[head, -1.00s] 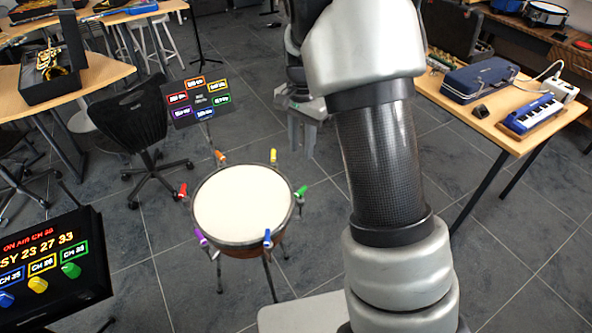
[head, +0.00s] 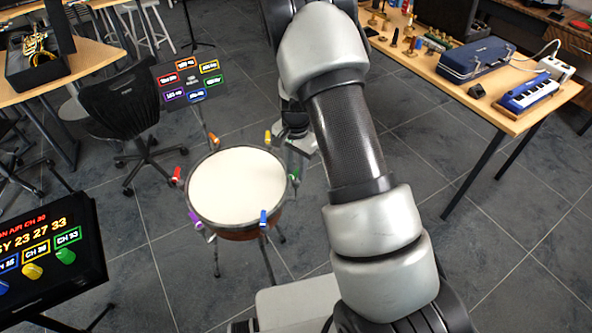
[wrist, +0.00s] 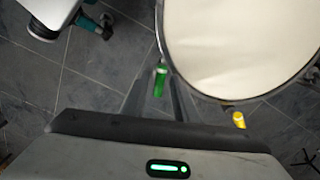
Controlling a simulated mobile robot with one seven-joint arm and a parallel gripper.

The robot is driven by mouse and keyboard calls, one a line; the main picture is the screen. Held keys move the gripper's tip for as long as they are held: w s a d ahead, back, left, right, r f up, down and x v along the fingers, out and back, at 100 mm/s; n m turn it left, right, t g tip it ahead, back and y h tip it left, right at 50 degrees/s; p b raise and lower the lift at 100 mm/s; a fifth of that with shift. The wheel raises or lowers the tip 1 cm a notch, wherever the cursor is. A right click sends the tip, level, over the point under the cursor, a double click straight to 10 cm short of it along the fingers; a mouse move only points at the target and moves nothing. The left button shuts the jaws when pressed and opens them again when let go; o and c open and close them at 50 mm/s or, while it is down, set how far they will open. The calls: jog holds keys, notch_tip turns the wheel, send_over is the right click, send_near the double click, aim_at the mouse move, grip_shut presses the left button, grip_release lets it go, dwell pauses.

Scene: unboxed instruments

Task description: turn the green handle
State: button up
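The drum (head: 236,186) has a pale round head and coloured handles around its rim. The green handle (head: 294,177) is on its right side in the head view. In the wrist view the green handle (wrist: 160,82) points toward my gripper, just outside the drum's rim. My gripper (wrist: 157,92) has its two fingers on either side of the green handle, with gaps still visible. In the head view my gripper is partly hidden behind my arm, with its fingers (head: 294,155) close to the green handle. Contact cannot be told.
The yellow handle (wrist: 239,120) is close by on the rim. A dark label panel (head: 190,80) stands behind the drum. A console (head: 45,255) with coloured knobs, one green, is at lower left. A table with a blue case (head: 477,60) is at right.

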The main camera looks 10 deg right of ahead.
jog(key=shift+f, duration=0.3)
grip_shut()
jog(key=n+b, duration=0.2)
jog(key=n, duration=0.2)
jog(key=shift+n, duration=0.4)
jog(key=shift+n+b, duration=0.7)
jog(key=shift+n, duration=1.8)
